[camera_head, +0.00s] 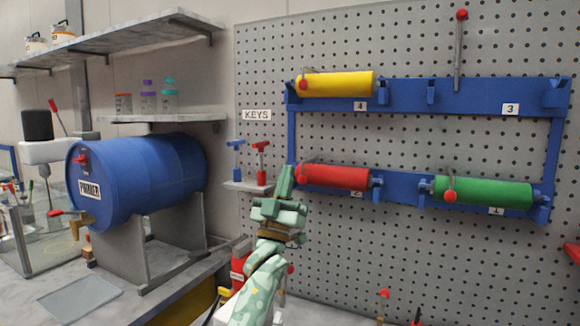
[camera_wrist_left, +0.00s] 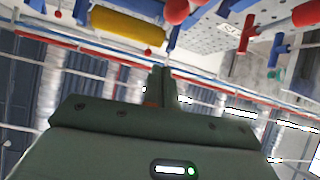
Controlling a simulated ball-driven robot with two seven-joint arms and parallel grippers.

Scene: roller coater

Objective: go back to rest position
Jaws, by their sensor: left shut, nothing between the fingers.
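My left gripper (camera_head: 285,178) is raised in front of the pegboard, its fingers pointing up near the left end of the red roller. It is shut and empty. In the left wrist view the closed fingers (camera_wrist_left: 162,85) show at the middle. The red roller (camera_head: 335,177), the yellow roller (camera_head: 345,84) and the green roller (camera_head: 482,192) lie on the blue rack (camera_head: 430,95). I cannot tell whether the gripper touches the rack. My right gripper is not in view.
Two T-handled keys, blue (camera_head: 237,158) and red (camera_head: 261,160), stand on a small shelf left of the gripper. A blue primer barrel (camera_head: 150,175) lies on a stand at the left. Shelves with jars (camera_head: 147,100) are above it. The rack slot by label 3 is empty.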

